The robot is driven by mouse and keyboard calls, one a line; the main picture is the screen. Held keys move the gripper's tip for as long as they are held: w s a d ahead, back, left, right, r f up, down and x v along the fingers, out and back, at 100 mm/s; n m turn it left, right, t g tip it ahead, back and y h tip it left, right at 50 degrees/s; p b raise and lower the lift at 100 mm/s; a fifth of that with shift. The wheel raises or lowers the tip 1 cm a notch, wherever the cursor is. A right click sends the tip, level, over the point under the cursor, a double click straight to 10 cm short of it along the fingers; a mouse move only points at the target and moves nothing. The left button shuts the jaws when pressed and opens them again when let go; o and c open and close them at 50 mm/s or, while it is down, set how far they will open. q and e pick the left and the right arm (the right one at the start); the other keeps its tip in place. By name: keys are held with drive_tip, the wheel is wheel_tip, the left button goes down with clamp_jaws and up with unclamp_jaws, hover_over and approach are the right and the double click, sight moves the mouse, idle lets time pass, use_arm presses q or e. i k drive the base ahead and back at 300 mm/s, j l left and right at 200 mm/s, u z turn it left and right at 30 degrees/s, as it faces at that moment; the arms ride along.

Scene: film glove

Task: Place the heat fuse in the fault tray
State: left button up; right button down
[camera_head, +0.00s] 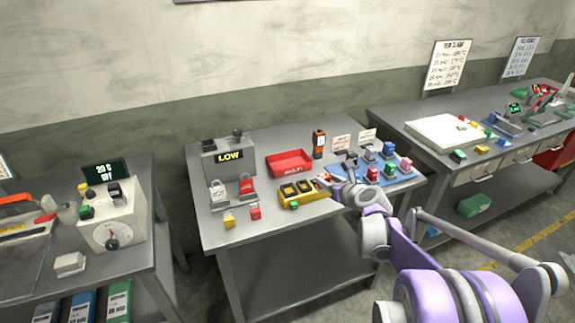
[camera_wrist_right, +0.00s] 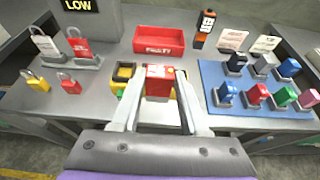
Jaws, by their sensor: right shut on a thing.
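The red fault tray (camera_head: 290,168) stands near the back middle of the centre table, and it also shows in the right wrist view (camera_wrist_right: 159,51). My right gripper (camera_head: 330,184) is in front of the tray and to its right. In the right wrist view its fingers (camera_wrist_right: 160,98) are shut on a red block with a pale top, the heat fuse (camera_wrist_right: 159,71). The fuse is nearer to me than the tray and apart from it. The yellow fuse holder (camera_head: 297,195) with dark slots lies below, partly hidden by the gripper and fuse. My left gripper is not in view.
A blue mat (camera_wrist_right: 236,107) with several coloured pieces lies to the right. An orange-black meter (camera_wrist_right: 204,27) stands right of the tray. Padlocks (camera_wrist_right: 70,83) and a LOW display box (camera_head: 228,157) are on the left. The tray looks empty.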

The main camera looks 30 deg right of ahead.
sight(289, 163)
drive_tip(key=i+l, duration=0.1)
drive_tip(key=i, duration=0.8)
